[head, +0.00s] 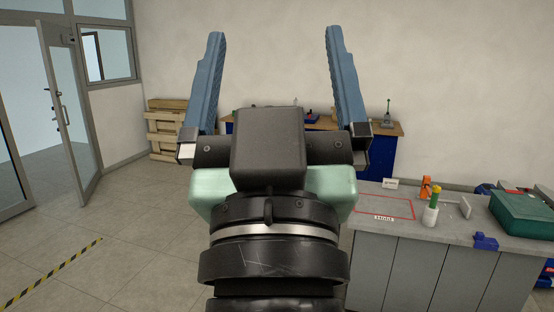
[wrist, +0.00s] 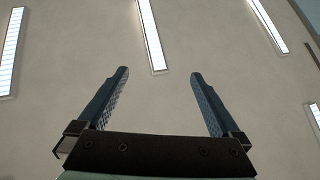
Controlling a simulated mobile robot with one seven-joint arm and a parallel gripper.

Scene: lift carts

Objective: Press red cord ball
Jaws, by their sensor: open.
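My gripper (head: 272,45) is open and empty, with its two blue fingers pointing up and spread wide apart. In the wrist view my gripper (wrist: 157,75) faces the ceiling, with nothing between the fingers. I cannot make out a red cord ball in either view. My own arm and gripper hide the middle of the head view.
A grey counter (head: 375,232) stands at the right with a white cup (head: 430,216), an orange item (head: 426,188), a blue item (head: 485,241) and a green case (head: 522,214). A blue bench (head: 383,155) and wooden pallets (head: 165,130) stand behind. The floor at left is clear.

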